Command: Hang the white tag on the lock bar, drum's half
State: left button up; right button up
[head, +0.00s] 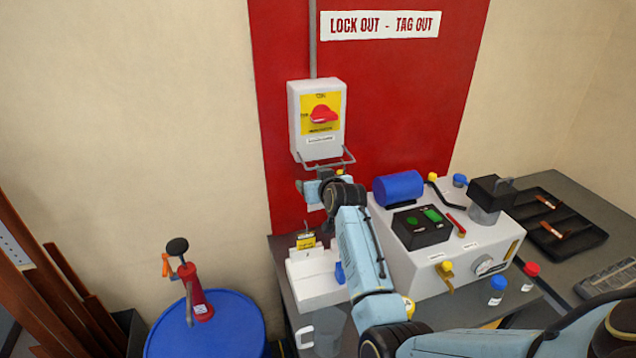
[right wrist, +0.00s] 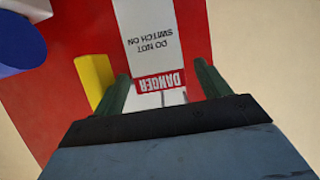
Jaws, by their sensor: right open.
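The lock bar (head: 325,162) is a grey wire frame below the switch box (head: 318,118). My right gripper (head: 310,188) is just under its left part. The white tag (right wrist: 155,35), with a red DANGER band and "do not switch on", appears upside down in the right wrist view. Its DANGER end lies between the open green fingertips of my right gripper (right wrist: 165,75). In the head view the gripper mostly hides the tag. I cannot tell whether it hangs on the bar. My left gripper is not in view.
A yellow piece (right wrist: 95,80) is close beside the tag. The grey machine with a blue cylinder (head: 398,187) stands right of my arm. A white tray (head: 315,280) holding a yellow padlock (head: 306,240) is below. A blue drum (head: 230,335) with a red pump stands at the lower left.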

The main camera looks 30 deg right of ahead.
jog(key=shift+s, duration=0.1)
jog(key=v, duration=1.3)
jog(key=shift+s+a+r, duration=0.1)
jog(key=shift+a, duration=0.05)
